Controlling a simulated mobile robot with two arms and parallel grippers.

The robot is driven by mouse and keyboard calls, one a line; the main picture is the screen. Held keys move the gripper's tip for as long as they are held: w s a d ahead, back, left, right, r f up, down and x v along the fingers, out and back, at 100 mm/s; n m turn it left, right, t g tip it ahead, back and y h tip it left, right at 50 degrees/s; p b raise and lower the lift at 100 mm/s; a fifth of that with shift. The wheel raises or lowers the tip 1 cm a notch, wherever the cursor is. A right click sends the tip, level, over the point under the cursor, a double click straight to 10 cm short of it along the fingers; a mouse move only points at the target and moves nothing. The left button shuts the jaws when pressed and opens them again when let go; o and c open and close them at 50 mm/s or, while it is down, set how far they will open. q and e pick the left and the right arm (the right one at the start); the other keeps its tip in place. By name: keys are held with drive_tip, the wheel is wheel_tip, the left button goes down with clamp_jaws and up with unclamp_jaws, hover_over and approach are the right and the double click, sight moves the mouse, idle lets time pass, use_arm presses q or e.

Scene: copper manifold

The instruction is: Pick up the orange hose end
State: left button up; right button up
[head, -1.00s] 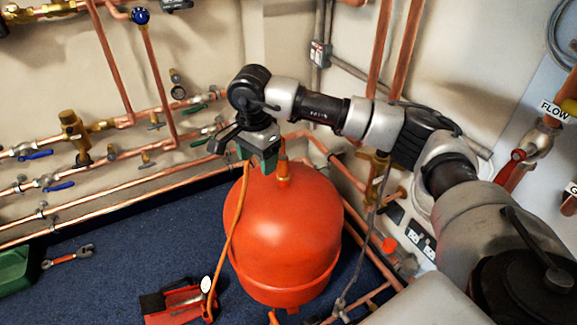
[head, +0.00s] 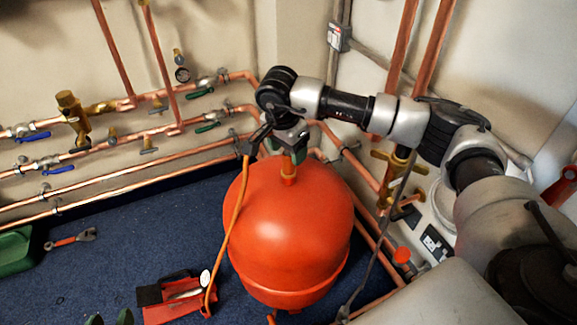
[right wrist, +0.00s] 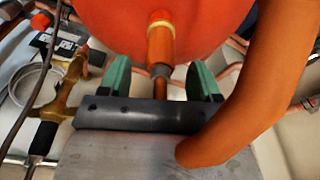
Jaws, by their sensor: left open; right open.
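The orange hose (head: 236,215) rises from the floor, beside the red vessel (head: 290,240), to my right gripper. In the right wrist view the hose (right wrist: 265,85) passes close on the right and meets the gripper body. A short orange end piece with a brass collar (right wrist: 161,45) stands above the vessel's top. It also shows in the head view (head: 289,171). My right gripper (head: 288,150) is open, its green fingertips (right wrist: 161,82) either side of this piece, with gaps. I cannot see how the hose joins it. My left gripper (head: 109,319) is open and empty at the bottom edge.
A red tool case with a gauge (head: 175,305) lies on the blue floor. An adjustable wrench (head: 70,240) and a green box (head: 14,250) are at left. Copper pipes with valves (head: 100,185) line the wall, and more pipes run right of the vessel.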

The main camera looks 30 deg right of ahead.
sight(289, 157)
wheel_tip(289, 157, down, 2)
drive_tip(key=shift+d+f, duration=0.1)
drive_tip(key=shift+f, duration=0.15)
drive_tip(key=shift+w+d+f, duration=0.1)
drive_tip(key=shift+f, duration=0.25)
use_arm(q)
drive_tip(key=shift+w+d+r+t+h, duration=0.15)
drive_tip(key=shift+w+d+r+t, duration=0.2)
drive_tip(key=shift+r+t, duration=0.3)
drive_tip(key=shift+w+d+r+t+h, duration=0.1)
drive_tip(key=shift+w+r+t+h, duration=0.05)
drive_tip(key=shift+w+r+t, duration=0.4)
drive_tip(key=shift+s, duration=0.1)
use_arm(e)
drive_tip(key=shift+c, duration=0.4)
drive_tip(key=c, duration=1)
drive_tip(key=shift+r, duration=0.2)
drive_tip(key=shift+c, duration=0.2)
